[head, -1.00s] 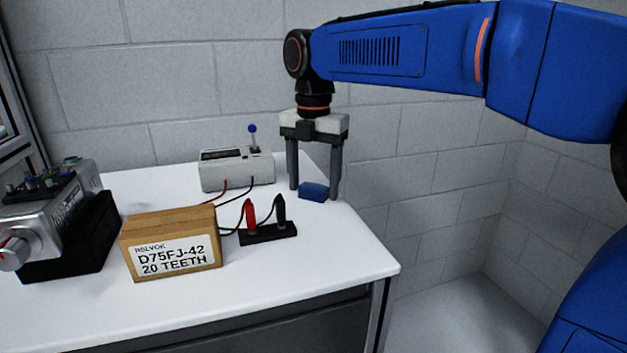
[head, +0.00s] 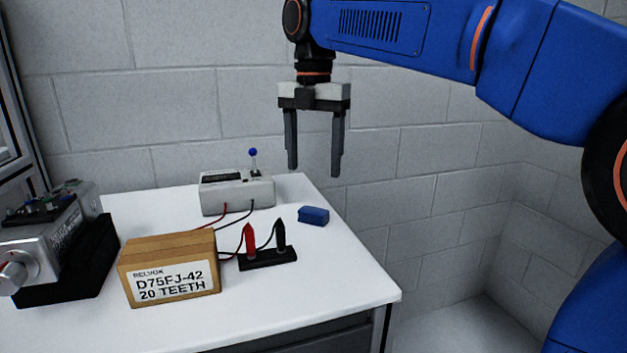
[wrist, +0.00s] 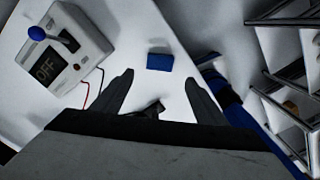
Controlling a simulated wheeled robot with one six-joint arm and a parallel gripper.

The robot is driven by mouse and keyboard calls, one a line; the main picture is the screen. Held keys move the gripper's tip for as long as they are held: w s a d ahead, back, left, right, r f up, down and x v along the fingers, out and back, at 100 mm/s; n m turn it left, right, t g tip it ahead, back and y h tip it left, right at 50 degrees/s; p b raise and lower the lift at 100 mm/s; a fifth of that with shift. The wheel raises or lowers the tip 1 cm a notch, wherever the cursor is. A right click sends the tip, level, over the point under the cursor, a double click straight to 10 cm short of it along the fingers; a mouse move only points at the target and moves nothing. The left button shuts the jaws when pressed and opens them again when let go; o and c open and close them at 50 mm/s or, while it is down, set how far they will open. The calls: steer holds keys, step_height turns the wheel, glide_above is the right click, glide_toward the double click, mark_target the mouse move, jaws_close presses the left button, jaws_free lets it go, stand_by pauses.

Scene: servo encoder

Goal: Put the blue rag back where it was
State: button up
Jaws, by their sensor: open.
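The blue rag (head: 313,215) is a small folded block lying flat on the white table, near its right edge. My gripper (head: 314,171) is open and empty, above the rag and clear of it. In the wrist view the rag (wrist: 160,62) lies beyond and between the two spread fingers (wrist: 160,88), touching neither.
The white table (head: 330,265) also holds a grey meter box (head: 237,192) with a blue-knobbed lever, a probe stand (head: 267,258) with red and black probes, a cardboard box (head: 170,268) and a grey machine (head: 45,245). The wrist view shows the meter reading OFF (wrist: 45,70).

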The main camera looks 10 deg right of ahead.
steer(key=s+d+f+m+t, duration=0.2)
steer(key=s+d+f+m, duration=0.7)
steer(key=d+m, duration=0.4)
steer(key=s+d+f+m+t, duration=0.1)
steer(key=s+d+f+m, duration=0.3)
steer(key=s+f+m, duration=0.2)
steer(key=s+d+f+m+t, duration=0.1)
steer(key=s+d+f+m, duration=0.3)
steer(key=s+f+m, duration=0.3)
step_height(320, 180, down, 6)
steer(key=m, duration=0.3)
steer(key=shift+s+d+f+t, duration=0.25)
steer(key=shift+t, duration=0.15)
